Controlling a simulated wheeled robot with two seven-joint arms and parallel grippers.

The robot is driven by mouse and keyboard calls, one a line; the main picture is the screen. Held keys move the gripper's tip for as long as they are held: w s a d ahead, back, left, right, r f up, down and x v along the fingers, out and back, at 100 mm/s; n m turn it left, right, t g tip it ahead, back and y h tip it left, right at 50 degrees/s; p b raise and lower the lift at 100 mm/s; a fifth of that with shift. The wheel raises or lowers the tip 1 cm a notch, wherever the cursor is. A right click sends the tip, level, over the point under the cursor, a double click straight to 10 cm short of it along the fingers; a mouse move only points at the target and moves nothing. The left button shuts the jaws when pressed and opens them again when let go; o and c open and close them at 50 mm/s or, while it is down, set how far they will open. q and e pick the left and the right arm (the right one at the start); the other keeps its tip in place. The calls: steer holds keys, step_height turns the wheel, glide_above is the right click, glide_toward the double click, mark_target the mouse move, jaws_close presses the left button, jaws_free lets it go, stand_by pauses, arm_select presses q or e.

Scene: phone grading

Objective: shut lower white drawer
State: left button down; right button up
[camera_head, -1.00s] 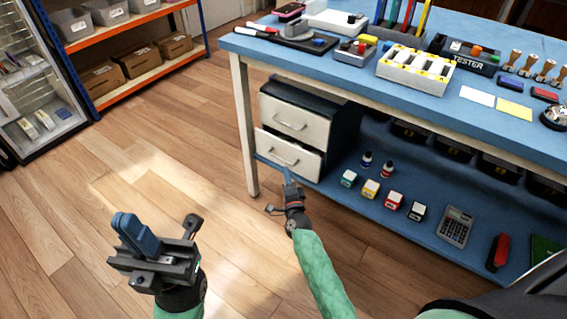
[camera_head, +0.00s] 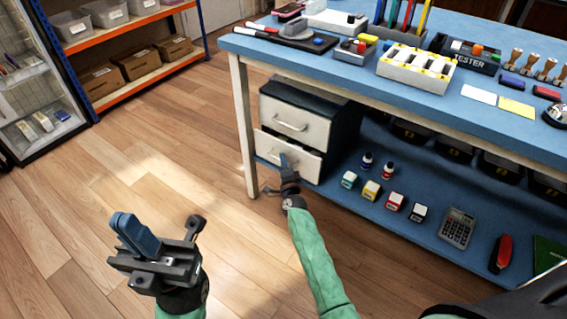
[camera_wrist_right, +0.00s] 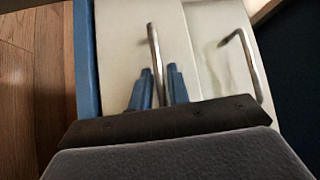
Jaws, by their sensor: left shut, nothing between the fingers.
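The lower white drawer (camera_head: 308,165) sits in a small dark cabinet (camera_head: 345,122) under the blue table. Its front stands out a little past the upper drawer (camera_head: 294,118). My right gripper (camera_head: 284,160) is at the lower drawer's front, by its handle (camera_head: 268,153). In the right wrist view, the two blue fingertips (camera_wrist_right: 160,76) are slightly apart, and the handle bar (camera_wrist_right: 153,42) shows in the gap between them. I cannot tell whether they touch it. My left gripper (camera_head: 130,232) is shut and empty over the floor at the lower left.
The table leg (camera_head: 243,130) stands just left of the cabinet. Small bottles (camera_head: 366,160), colored boxes (camera_head: 371,190) and a calculator (camera_head: 457,227) sit on the lower blue shelf, right of the cabinet. The wooden floor (camera_head: 130,150) in front is clear.

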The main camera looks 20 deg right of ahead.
mark_target(290, 157)
steer(key=shift+c, duration=0.2)
jaws_close()
steer(key=w+d, duration=0.2)
steer(key=d, duration=0.1)
steer(key=shift+w, duration=0.25)
steer(key=shift+r, duration=0.1)
steer(key=shift+o, duration=0.2)
jaws_free()
steer(key=shift+d, duration=0.1)
